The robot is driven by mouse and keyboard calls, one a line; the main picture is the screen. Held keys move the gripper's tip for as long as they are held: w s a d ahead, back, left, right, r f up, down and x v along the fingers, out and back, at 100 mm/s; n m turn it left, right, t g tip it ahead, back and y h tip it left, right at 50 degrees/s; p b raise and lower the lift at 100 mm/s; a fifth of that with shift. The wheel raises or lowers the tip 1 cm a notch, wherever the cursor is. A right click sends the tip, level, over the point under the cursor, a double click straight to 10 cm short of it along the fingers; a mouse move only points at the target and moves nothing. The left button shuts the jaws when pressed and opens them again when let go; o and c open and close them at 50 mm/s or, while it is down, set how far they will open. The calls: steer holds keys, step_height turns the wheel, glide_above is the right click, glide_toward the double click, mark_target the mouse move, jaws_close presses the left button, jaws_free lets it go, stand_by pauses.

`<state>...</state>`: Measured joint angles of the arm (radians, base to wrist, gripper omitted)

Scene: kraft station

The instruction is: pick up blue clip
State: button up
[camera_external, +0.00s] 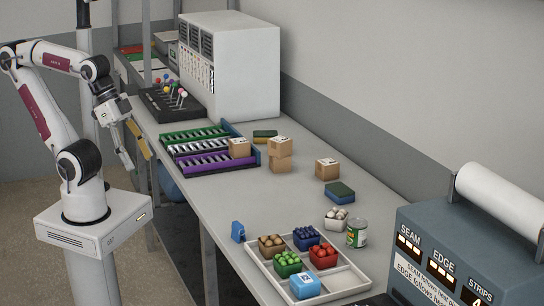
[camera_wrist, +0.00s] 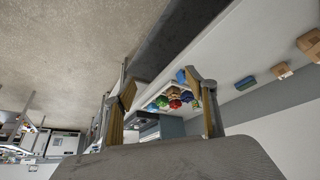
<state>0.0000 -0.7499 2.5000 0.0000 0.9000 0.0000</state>
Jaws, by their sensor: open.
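A small blue clip (camera_external: 238,232) stands at the front edge of the table, just left of the white divided tray. In the wrist view, a small blue shape (camera_wrist: 181,76) near the table edge looks like the same clip, partly beside my right finger. My gripper (camera_external: 138,160) hangs off the table's left side, far from the clip. Its fingers are apart with nothing between them; both fingers also show in the wrist view (camera_wrist: 161,84).
The divided tray (camera_external: 264,268) holds several coloured tubs and a blue-and-white box (camera_external: 305,285). A green can (camera_external: 357,233), a white tub (camera_external: 337,218) and a sponge (camera_external: 340,193) stand behind it. Cardboard boxes (camera_external: 327,169) and coloured racks (camera_external: 195,145) lie farther back. The middle front of the table is clear.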

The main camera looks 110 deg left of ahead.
steer(key=shift+c, duration=1.3)
